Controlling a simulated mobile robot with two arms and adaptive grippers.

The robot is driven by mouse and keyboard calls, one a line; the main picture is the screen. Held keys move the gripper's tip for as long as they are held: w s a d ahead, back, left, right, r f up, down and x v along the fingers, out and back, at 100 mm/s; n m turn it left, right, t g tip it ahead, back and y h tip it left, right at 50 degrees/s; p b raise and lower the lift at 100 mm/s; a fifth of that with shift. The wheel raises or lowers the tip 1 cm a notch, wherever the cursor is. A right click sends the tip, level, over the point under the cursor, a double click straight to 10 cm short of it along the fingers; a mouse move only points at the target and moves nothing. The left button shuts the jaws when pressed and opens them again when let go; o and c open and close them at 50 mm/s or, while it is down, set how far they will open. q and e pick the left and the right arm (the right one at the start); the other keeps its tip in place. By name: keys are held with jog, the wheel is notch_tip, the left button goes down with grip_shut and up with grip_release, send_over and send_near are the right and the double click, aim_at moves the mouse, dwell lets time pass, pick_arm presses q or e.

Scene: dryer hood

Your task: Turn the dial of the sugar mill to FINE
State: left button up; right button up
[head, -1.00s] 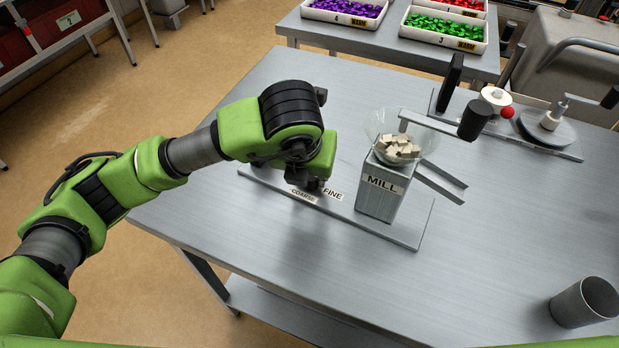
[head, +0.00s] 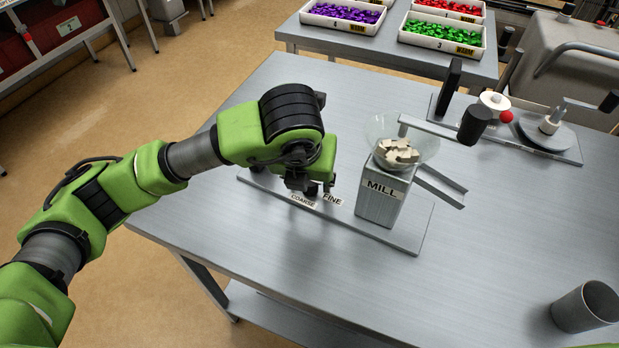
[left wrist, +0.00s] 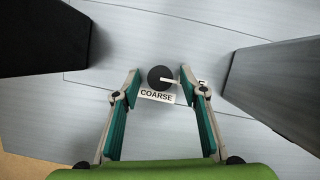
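The sugar mill (head: 378,205) is a grey box marked MILL with a clear bowl (head: 377,150) of pale cubes on top. In the left wrist view its dial (left wrist: 160,77) is a round black knob with a pale pointer towards the right. The COARSE label (left wrist: 156,96) lies just below the knob; the FINE label (head: 332,199) is mostly hidden by a finger in the wrist view. My left gripper (left wrist: 160,80) is open, pointing down, one finger on each side of the dial with gaps showing. In the head view my left gripper (head: 312,188) hides the dial. My right gripper is out of view.
The mill's base plate (head: 408,240) lies on the grey table. A chute (head: 440,186) juts from the mill's right. A dark cup (head: 587,305) stands at the front right. Another device with a round plate (head: 547,130) is behind.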

pick_arm(q)
jog(key=d+v, duration=0.1)
jog(key=v, duration=1)
jog(key=shift+a+r, duration=0.35)
jog(key=shift+a, duration=0.15)
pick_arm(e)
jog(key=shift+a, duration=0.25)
pick_arm(q)
jog(key=shift+s+f, duration=0.1)
jog(key=shift+s, duration=0.1)
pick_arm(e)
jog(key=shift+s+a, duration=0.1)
